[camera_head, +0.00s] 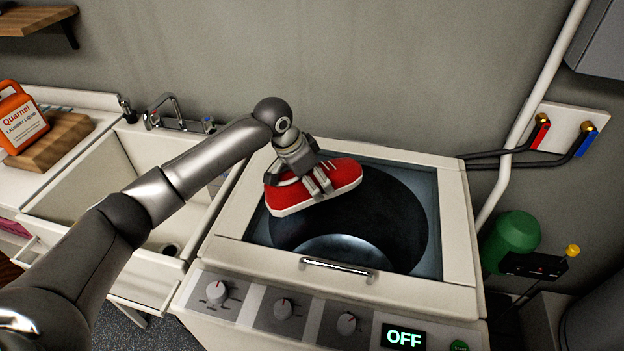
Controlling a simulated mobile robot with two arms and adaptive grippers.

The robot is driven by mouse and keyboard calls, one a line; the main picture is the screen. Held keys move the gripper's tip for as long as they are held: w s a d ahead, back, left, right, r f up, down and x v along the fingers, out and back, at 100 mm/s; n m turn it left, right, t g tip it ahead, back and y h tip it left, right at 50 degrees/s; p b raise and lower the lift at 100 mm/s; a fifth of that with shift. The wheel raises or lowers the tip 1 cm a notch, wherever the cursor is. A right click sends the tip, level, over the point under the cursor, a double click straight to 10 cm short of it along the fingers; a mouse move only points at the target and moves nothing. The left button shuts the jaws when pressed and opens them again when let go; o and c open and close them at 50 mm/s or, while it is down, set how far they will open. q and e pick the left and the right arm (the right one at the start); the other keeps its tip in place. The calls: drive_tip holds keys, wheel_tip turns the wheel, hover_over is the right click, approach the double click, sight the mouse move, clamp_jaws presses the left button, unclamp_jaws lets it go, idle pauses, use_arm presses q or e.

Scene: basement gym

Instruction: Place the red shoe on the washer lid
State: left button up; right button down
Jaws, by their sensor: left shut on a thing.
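The red shoe (343,174) has a white sole and white laces or stripes. My left gripper (318,186) is shut on it from above, near its middle. The shoe is over the back left part of the washer lid (432,283), which has a pale frame around a dark see-through pane. The lid looks closed, with the dark drum showing through the pane. I cannot tell whether the shoe's sole touches the lid or hangs just above it. My right gripper is not in view.
A sink (80,200) with a tap stands left of the washer. An orange detergent jug (20,118) stands on a wooden board at far left. Hoses and a white pipe (535,100) run behind the washer's right side. The lid's front and right are clear.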

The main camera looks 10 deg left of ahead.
use_arm(q)
drive_tip(key=shift+f, duration=0.55)
drive_tip(key=shift+f, duration=0.15)
drive_tip(key=o, duration=1.2)
drive_tip(key=b+v, duration=0.1)
drive_tip(key=v, duration=1.1)
drive_tip(key=shift+b, duration=0.4)
drive_tip(key=shift+r, duration=0.2)
